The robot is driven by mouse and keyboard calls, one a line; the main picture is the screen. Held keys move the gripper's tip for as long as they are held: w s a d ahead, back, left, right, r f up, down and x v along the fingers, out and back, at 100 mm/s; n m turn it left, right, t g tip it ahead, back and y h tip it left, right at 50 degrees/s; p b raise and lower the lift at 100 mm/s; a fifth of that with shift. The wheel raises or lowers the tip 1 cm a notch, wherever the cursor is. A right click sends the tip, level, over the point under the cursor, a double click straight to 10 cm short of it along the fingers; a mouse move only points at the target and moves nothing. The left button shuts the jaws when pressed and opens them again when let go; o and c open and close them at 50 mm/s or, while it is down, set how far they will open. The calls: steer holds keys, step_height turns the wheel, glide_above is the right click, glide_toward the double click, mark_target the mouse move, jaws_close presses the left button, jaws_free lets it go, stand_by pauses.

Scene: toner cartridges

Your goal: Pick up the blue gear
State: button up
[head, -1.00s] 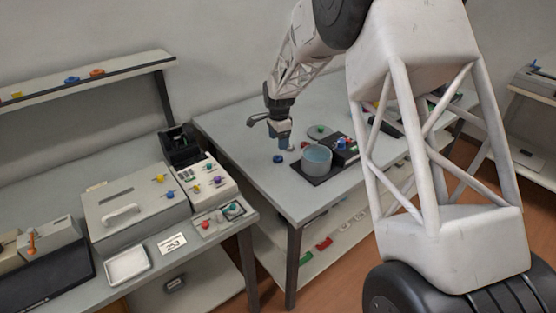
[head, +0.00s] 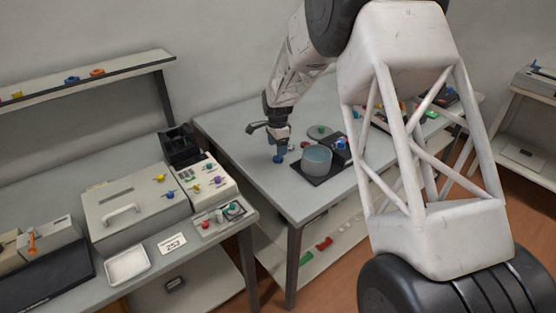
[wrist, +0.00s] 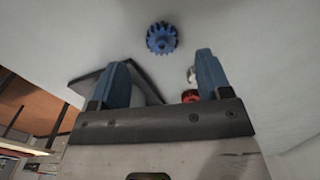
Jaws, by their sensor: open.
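The blue gear (wrist: 161,38) lies flat on the grey table, seen from above in the wrist view, beyond and between my fingertips. In the head view the blue gear (head: 278,159) shows just below my gripper (head: 280,150). In the wrist view my gripper (wrist: 163,75) is open, its two blue fingers apart with nothing between them. The gear looks clear of both fingers. The exact height of the fingertips above the table is hard to tell.
A small red part (wrist: 190,96) lies near the right finger. A green round part (head: 319,131) lies farther back. The table (head: 240,150) is clear to the left.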

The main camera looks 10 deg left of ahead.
steer(key=shift+f, duration=0.1)
steer(key=shift+w+d+f, duration=0.1)
steer(key=shift+f, duration=1.15)
steer(key=shift+w+d+f, duration=0.1)
steer(key=shift+f, duration=1.15)
steer(key=c, duration=1)
